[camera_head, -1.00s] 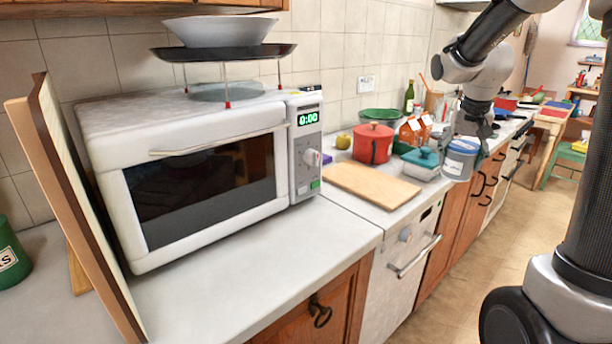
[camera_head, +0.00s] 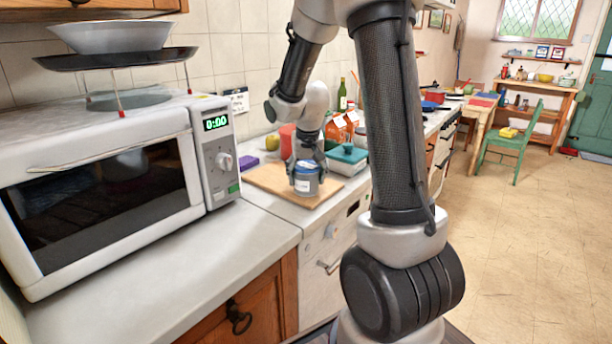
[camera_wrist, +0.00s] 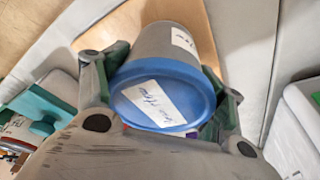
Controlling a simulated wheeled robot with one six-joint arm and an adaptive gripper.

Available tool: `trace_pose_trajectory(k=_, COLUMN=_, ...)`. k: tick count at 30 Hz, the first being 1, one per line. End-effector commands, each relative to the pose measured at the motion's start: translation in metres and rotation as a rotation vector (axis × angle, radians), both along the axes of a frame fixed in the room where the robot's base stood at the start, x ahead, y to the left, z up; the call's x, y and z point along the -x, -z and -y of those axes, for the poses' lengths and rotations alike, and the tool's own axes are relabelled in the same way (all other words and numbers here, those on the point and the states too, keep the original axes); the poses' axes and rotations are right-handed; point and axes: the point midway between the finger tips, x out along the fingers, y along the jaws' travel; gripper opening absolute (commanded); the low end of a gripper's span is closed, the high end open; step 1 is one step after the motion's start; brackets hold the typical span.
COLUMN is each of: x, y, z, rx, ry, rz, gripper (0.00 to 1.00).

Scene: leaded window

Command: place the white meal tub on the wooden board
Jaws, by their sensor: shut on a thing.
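The meal tub (camera_head: 306,184), pale grey-white with a blue lid and a white label, is held upright over the right part of the wooden board (camera_head: 262,178). In the wrist view the tub (camera_wrist: 160,95) shows its labelled blue lid, with a finger on each side. My gripper (camera_head: 306,166) is shut on the tub from above. In the wrist view the board (camera_wrist: 128,28) lies beyond the tub. I cannot tell whether the tub's base touches the board or hangs just above it.
A teal-lidded container (camera_head: 346,158) stands close to the right of the board. A red pot (camera_head: 287,140), partly hidden by my arm, and a purple item (camera_head: 248,162) are behind it. The white microwave (camera_head: 100,180) stands at left. The board's left part is clear.

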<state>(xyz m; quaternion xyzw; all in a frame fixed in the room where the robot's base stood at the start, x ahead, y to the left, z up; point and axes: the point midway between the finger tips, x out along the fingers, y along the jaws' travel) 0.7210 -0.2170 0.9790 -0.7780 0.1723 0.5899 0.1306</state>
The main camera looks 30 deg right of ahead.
Motion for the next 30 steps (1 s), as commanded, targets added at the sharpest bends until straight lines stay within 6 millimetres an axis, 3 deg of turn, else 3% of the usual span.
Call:
trace_pose_trajectory(k=3, x=0.001, y=0.001, z=0.0, rx=0.0, ry=0.0, rz=-0.003, gripper=0.31)
trace_pose_trajectory(k=4, x=0.001, y=0.002, z=0.0, rx=-0.001, ry=0.0, rz=-0.004, gripper=0.74)
trace_pose_trajectory(k=8, x=0.001, y=0.002, z=0.0, rx=-0.001, ry=0.0, rz=-0.004, gripper=0.96)
trace_pose_trajectory(k=20, x=0.001, y=-0.002, z=0.0, rx=0.0, ry=0.0, rz=-0.002, gripper=0.96)
trace_pose_trajectory(k=23, x=0.003, y=-0.013, z=-0.001, rx=0.001, ry=0.0, rz=0.0, gripper=0.96)
trace_pose_trajectory(k=30, x=0.016, y=-0.063, z=-0.008, rx=0.001, ry=-0.001, rz=0.003, gripper=0.96)
